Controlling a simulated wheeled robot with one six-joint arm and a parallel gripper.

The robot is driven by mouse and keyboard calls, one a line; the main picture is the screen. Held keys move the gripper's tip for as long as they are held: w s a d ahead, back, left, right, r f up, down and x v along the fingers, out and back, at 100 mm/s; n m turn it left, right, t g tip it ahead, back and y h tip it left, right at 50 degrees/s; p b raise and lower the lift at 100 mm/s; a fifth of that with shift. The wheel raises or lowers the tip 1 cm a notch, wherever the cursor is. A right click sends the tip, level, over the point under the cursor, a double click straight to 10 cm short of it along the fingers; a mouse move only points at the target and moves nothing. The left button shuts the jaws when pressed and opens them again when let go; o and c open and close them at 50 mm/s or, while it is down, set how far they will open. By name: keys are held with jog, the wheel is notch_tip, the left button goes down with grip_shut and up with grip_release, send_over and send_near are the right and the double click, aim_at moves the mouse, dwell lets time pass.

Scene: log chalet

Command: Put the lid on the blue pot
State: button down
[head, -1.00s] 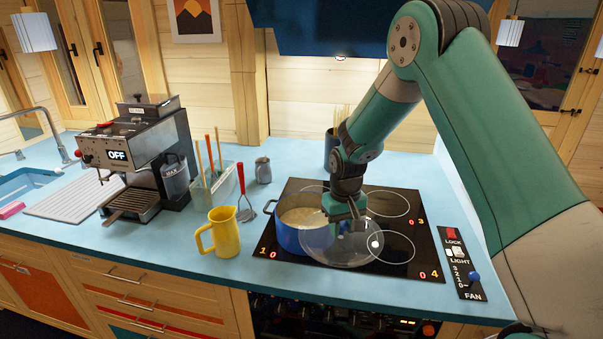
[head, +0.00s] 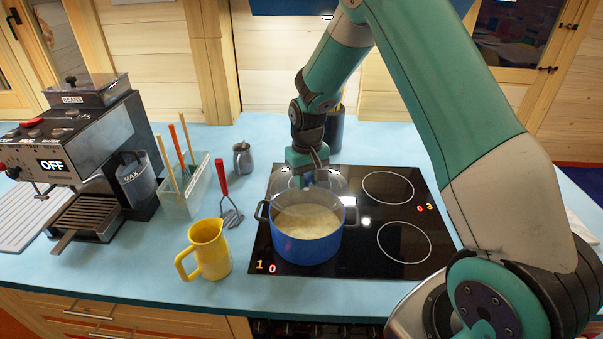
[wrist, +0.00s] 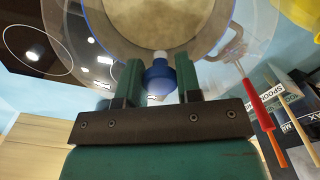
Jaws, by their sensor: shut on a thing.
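The blue pot (head: 306,245) stands upright on the front left of the black hob, open-topped in the head view, with pale contents inside. My gripper (head: 309,178) is over the pot's far side, pointing down. It is shut on the blue knob (wrist: 159,76) of the clear glass lid (head: 337,184). The lid shows behind the pot's far rim in the head view, off-centre from the pot. In the wrist view the pot's rim and contents (wrist: 160,22) show through the glass. I cannot tell the exact gap between lid and rim.
A yellow jug (head: 207,250) stands left of the hob (head: 400,260). A dark canister (head: 334,130) stands behind. The hob's right side is clear.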

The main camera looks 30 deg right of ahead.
jog(key=shift+s+d, duration=0.1)
jog(key=shift+d, duration=0.05)
jog(key=shift+f, duration=0.1)
jog(key=shift+f+b, duration=2.45)
jog(key=shift+f, duration=0.9)
jog(key=shift+f, duration=0.35)
jog(key=shift+c, duration=1.2)
grip_release()
jog(key=shift+s, duration=0.1)
